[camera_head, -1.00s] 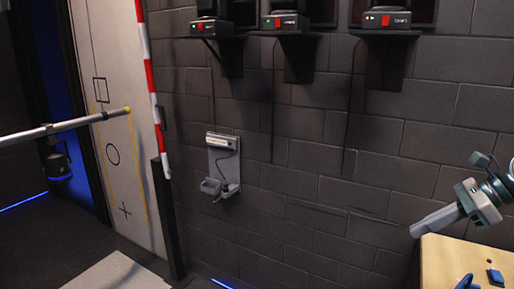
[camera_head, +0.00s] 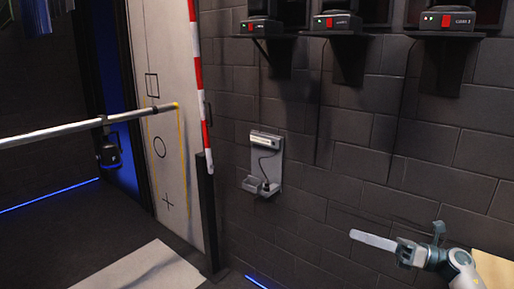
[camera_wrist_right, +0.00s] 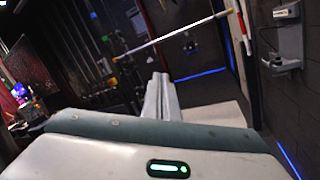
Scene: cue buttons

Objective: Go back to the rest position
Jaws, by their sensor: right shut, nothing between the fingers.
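My right gripper (camera_head: 358,237) is at the lower right of the head view, its pale fingers pressed together and pointing left. It is empty and in front of the dark block wall. In the right wrist view the shut fingers (camera_wrist_right: 160,92) stick out past the grey-green palm. Three cue button boxes, the left one (camera_head: 262,27), the middle one (camera_head: 336,22) and the right one (camera_head: 459,20), sit on black wall brackets, well above the gripper. Each has a red button and a small green light. My left gripper is not in view.
A wooden-topped table (camera_head: 494,268) shows at the lower right corner, partly behind my arm. A grey wall holder (camera_head: 266,165) hangs mid-wall. A horizontal pole (camera_head: 70,132) and a red-white striped post (camera_head: 200,90) stand left. The dark floor (camera_head: 60,235) is open.

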